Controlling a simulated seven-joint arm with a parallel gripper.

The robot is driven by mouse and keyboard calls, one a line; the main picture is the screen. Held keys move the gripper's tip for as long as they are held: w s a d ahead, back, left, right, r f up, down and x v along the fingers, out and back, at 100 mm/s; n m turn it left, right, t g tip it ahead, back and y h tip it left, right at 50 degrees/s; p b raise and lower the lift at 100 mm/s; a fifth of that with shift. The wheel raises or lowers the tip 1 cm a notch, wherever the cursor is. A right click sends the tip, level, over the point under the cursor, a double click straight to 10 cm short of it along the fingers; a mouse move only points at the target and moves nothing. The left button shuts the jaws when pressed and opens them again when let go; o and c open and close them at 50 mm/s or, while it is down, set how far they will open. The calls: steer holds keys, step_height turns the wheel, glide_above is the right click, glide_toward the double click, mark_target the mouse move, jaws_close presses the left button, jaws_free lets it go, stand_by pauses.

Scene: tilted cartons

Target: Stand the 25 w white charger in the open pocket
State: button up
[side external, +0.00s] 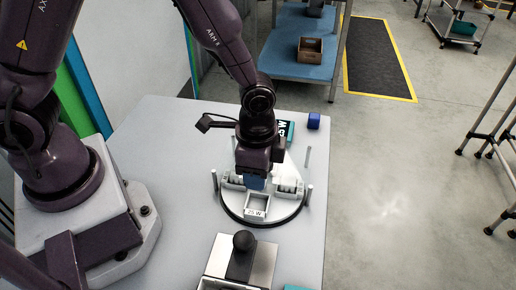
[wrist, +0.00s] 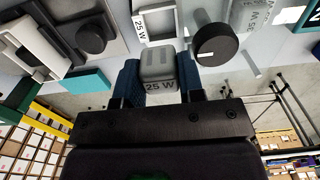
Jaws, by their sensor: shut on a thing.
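My gripper (side external: 255,183) is over the round fixture, with blue fingertips pointing down. In the wrist view its two blue fingers (wrist: 160,82) are shut on the light grey-white charger (wrist: 158,65), which bears a "25 W" label. The side view hides the charger behind the fingers. The open pocket (side external: 257,201) is a white square frame with a "25 W" label at the front of the fixture. It also shows in the wrist view (wrist: 158,24), apart from the charger. In the side view the fingers are just behind the pocket; their exact height above it is unclear.
The round fixture (side external: 238,219) carries upright posts and grey blocks beside the pocket. A teal item (side external: 288,128) and a blue cube (side external: 313,121) lie behind it. A plate with a black knob (side external: 243,243) is in front. The table's left part is clear.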

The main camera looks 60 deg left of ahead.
mark_target(259, 206)
steer(key=shift+f, duration=3.55)
steer(key=shift+w+f, duration=0.1)
steer(key=shift+f, duration=0.25)
steer(key=o, duration=0.7)
steer(key=shift+c, duration=0.9)
steer(key=shift+o, duration=0.3)
steer(key=shift+w+r, duration=0.1)
steer(key=shift+r, duration=3.95)
steer(key=shift+s, duration=0.2)
